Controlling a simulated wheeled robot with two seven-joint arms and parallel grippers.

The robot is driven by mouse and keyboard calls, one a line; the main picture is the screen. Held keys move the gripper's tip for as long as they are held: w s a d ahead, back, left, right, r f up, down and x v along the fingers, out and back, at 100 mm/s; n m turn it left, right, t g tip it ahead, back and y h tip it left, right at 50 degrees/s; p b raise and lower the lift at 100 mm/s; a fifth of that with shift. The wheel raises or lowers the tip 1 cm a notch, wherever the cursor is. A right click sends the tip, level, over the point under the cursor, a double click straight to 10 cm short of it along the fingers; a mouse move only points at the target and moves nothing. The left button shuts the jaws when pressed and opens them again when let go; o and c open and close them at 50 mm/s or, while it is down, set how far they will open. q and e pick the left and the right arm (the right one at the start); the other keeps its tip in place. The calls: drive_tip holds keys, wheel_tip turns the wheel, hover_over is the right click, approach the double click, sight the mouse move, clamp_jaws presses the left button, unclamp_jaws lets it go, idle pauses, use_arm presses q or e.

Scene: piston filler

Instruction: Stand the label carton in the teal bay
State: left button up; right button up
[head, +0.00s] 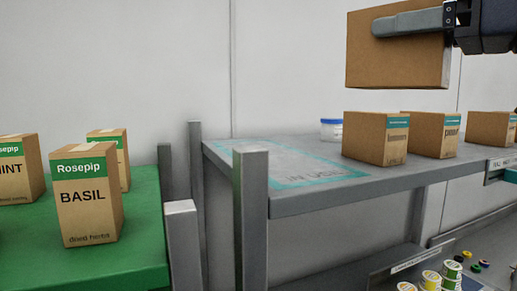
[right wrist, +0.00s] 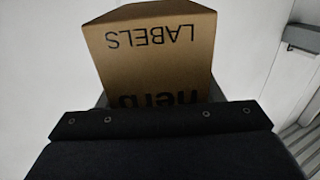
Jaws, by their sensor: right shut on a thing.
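The label carton (head: 393,55) is a plain brown box at the upper right of the head view, held in the air above the grey shelf. In the right wrist view the carton (right wrist: 150,52) shows the word LABELS, upside down. The carton is above and to the right of the bay. My left gripper is not in view.
Several brown cartons with teal bands (head: 376,138) stand on the shelf right of the bay. A blue-lidded tub (head: 331,129) stands behind. Grey posts (head: 251,215) rise at the shelf's left end. Rosepip cartons (head: 87,200) stand on a green surface (head: 140,235) at left.

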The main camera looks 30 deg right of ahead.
drive_tip(key=w+a+f+b, duration=0.25)
drive_tip(key=w+f, duration=0.25)
drive_tip(key=w, duration=0.5)
hover_over(307, 171)
wheel_tip(307, 171, down, 7)
drive_tip(key=shift+r, duration=0.1)
drive_tip(key=shift+s+f, duration=0.1)
drive_tip(key=shift+f, duration=0.45)
drive_tip(key=shift+f+b, duration=0.2)
drive_tip(key=shift+b, duration=0.2)
drive_tip(key=o, duration=1.2)
drive_tip(key=shift+r, duration=0.1)
